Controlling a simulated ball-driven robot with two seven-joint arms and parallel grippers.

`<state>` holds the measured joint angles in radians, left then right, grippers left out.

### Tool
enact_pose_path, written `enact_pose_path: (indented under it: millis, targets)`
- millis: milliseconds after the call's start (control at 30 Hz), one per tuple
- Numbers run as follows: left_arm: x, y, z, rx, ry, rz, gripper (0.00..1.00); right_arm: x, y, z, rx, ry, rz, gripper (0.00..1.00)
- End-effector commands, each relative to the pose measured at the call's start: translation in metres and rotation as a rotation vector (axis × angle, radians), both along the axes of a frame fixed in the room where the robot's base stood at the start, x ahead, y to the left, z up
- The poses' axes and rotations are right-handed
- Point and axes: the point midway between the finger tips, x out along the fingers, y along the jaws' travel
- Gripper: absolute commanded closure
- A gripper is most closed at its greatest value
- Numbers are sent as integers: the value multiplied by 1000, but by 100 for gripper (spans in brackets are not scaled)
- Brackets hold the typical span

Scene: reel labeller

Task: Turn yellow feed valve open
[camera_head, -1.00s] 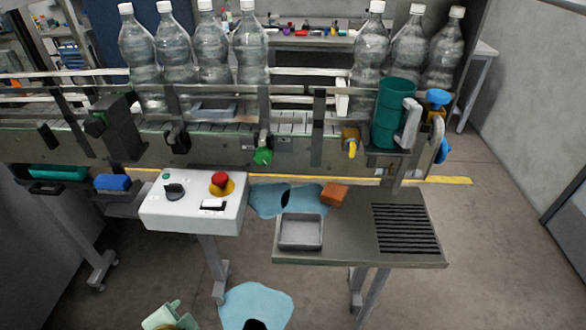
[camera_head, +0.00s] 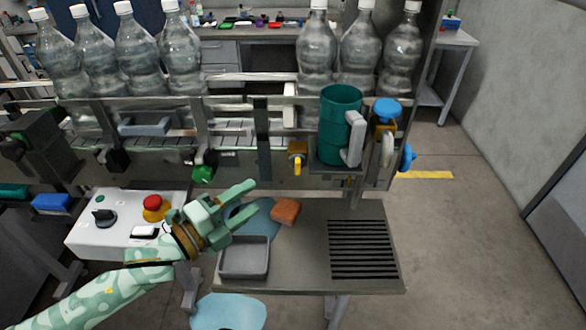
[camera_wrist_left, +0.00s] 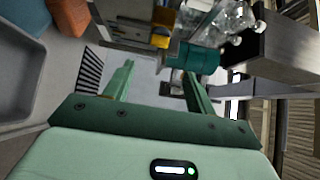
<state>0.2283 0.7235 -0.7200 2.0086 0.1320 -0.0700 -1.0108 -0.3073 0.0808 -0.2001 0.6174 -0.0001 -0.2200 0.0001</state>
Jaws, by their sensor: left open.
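The yellow feed valve (camera_head: 297,157) is on the front of the conveyor, just left of the teal cylinder, with its yellow handle hanging down. In the left wrist view a yellow part, likely this valve (camera_wrist_left: 160,42), shows beyond the fingertips. My left gripper (camera_head: 252,198) is open and empty. In the head view it appears below and left of the valve, apart from it, with its fingers pointing up and right. It also shows in the left wrist view (camera_wrist_left: 159,72). My right gripper is not in view.
A teal cylinder (camera_head: 339,125) stands right of the valve, with blue knobs (camera_head: 387,110) beyond it. A green knob (camera_head: 203,172) is to the left. Below are a grey tray (camera_head: 244,272), an orange block (camera_head: 285,211) and a control box (camera_head: 88,240) with a red button.

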Motion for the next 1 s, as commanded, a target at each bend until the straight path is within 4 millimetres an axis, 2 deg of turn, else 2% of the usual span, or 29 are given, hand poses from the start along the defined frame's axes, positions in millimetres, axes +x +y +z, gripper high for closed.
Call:
enact_pose_path:
  millis: [67, 167, 400, 600, 900, 1000]
  targets:
    - [16, -16, 2, -4, -3, -1, 44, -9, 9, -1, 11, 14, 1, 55]
    - [34, -35, 2, -4, -3, -1, 44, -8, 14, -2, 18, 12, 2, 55]
    - [69, -70, 1, -4, 1, -1, 44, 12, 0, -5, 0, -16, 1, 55]
    - [82, -83, 0, -2, 2, -1, 44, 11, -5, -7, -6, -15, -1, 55]
    - [84, -84, 1, -2, 2, 0, 44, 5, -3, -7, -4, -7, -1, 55]
    - [83, -84, 0, -2, 2, 0, 72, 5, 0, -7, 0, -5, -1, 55]
